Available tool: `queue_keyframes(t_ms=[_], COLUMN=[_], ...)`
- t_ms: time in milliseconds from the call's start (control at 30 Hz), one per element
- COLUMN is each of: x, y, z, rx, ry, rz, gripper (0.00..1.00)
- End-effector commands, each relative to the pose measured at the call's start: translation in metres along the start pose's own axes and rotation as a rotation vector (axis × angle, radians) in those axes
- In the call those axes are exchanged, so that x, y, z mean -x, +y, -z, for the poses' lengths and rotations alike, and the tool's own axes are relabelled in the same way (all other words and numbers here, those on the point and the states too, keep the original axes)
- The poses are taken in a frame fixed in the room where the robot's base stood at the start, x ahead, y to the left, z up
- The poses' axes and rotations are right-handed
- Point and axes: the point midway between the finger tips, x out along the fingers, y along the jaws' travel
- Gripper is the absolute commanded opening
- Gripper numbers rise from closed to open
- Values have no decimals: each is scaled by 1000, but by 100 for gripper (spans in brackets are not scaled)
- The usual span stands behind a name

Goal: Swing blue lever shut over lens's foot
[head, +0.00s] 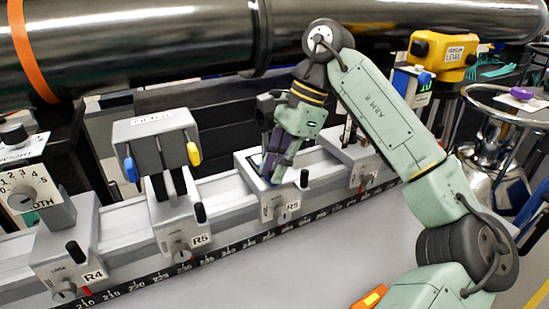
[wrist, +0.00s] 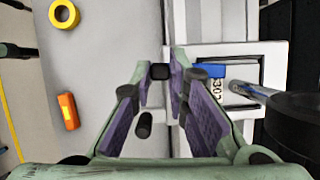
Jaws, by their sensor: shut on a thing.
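My gripper (head: 272,172) is over the white carriage (head: 244,160) in the middle of the rail in the head view. In the wrist view the purple-padded fingertips (wrist: 163,76) come close together. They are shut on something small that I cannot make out. A black peg (wrist: 160,71) shows between the tips there, and I cannot tell if they touch it. A blue piece marked 302 (wrist: 217,77) lies on the carriage right of the right fingertip, beside a blue-grey rod (wrist: 247,91). I cannot tell whether either is the blue lever. The lens is not clearly visible.
A filter holder (head: 152,126) with a blue tab (head: 130,170) and a yellow tab (head: 194,153) stands left on carriage R5.

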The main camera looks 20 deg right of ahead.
Motion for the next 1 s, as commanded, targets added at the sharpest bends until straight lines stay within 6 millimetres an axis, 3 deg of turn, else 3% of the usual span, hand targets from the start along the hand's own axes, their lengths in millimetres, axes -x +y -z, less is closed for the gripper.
queue_keyframes(t_ms=[733,767,1000], x=[1,1,1], y=[-1,-1,-1], z=[3,3,3], rx=[80,80,79], ry=[2,2,1], rz=[-33,-33,-33], gripper=[0,16,32])
